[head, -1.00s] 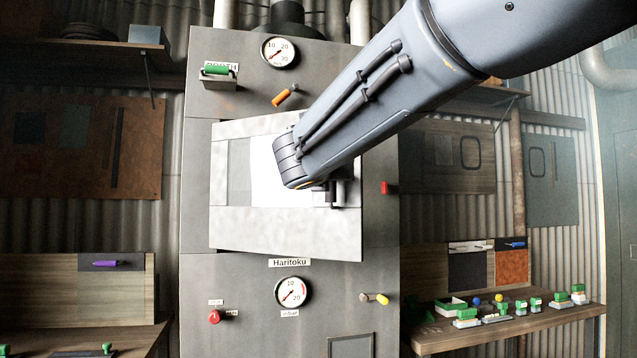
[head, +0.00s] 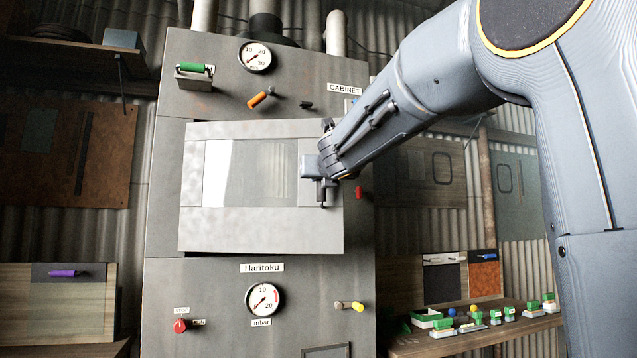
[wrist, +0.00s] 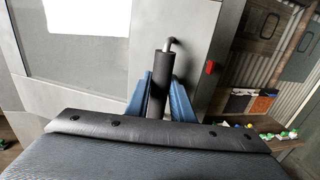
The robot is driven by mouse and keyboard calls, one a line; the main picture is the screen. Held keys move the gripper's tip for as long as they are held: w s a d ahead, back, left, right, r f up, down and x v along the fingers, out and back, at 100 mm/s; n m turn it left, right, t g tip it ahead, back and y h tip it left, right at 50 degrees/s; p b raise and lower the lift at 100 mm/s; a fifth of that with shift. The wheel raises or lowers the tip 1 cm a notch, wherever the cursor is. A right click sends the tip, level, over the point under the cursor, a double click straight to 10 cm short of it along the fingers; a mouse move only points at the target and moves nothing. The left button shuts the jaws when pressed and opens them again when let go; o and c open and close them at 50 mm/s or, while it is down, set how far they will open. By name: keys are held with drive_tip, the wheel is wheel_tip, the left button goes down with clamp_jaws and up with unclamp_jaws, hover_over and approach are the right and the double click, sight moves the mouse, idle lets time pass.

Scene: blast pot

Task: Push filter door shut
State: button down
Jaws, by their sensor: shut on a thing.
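The filter door (head: 262,230) is a pale grey panel with a glass window (head: 250,173), on the front of the dark grey cabinet (head: 220,100). It stands slightly ajar, tilted against the cabinet face. My gripper (head: 322,180) is at the door's right edge. In the wrist view my gripper's blue fingers (wrist: 159,95) are shut on the black door handle (wrist: 160,75), one on each side of it. The door also fills the left of the wrist view (wrist: 110,95). The hinge side is not clear to see.
A red part (head: 359,192) sits on the cabinet just right of the door. A gauge (head: 264,299) and a yellow-tipped lever (head: 350,306) are below. A bench (head: 450,340) with several green-topped items stands at right.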

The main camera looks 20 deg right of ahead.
drive_tip(key=shift+w+d, duration=0.15)
drive_tip(key=shift+w, duration=0.1)
idle(0.3)
drive_tip(key=c, duration=1.8)
unclamp_jaws()
drive_tip(key=shift+s+a, duration=0.25)
drive_tip(key=shift+s, duration=1.05)
drive_tip(key=shift+s+a, duration=0.2)
drive_tip(key=shift+s, duration=1.05)
drive_tip(key=shift+s+a, duration=0.25)
drive_tip(key=shift+s, duration=1.05)
drive_tip(key=shift+w+d, duration=0.25)
drive_tip(key=shift+w, duration=1.05)
drive_tip(key=shift+w+d, duration=0.2)
drive_tip(key=shift+w, duration=1.05)
drive_tip(key=shift+w+d, duration=0.25)
drive_tip(key=shift+w, duration=1.05)
